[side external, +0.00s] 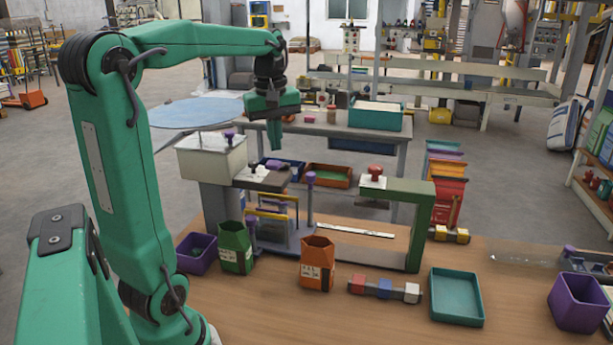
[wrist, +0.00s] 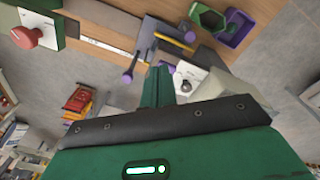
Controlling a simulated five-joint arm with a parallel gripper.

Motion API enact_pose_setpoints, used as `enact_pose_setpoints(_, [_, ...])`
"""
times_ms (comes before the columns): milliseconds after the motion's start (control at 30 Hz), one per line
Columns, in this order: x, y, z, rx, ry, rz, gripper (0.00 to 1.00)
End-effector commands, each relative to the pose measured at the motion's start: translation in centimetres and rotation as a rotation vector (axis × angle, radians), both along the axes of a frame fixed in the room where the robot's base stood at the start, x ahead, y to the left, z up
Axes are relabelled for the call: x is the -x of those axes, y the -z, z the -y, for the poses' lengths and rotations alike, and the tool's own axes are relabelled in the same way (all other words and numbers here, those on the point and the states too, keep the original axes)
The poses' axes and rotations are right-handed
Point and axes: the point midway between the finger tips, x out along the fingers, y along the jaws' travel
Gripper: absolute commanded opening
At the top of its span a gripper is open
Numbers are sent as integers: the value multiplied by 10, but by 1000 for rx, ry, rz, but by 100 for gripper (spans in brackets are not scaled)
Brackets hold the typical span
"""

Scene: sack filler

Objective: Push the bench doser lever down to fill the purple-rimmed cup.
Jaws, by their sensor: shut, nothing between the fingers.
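The bench doser appears to be the station at left centre in the side view, with a cream hopper (side external: 212,158) and a dark block on top. I cannot tell which purple-knobbed part is the lever. My gripper (side external: 274,146) is shut and empty, pointing down, and appears above the doser. Its closed fingers (wrist: 157,82) show in the wrist view, apart from the knobs. I cannot clearly make out a purple-rimmed cup.
A green frame (side external: 420,225) with a red knob (side external: 375,172) stands right of the doser. Another purple bin (side external: 577,308) is far right.

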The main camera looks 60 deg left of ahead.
Motion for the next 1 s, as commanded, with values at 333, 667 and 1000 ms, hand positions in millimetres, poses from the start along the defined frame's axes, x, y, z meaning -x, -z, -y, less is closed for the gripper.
enact_pose_setpoints(333, [1,-16,1,0,0,0,0])
enact_pose_setpoints(667, [1,-16,1,0,0,0,0])
enact_pose_setpoints(1000, [1,-16,1,0,0,0,0])
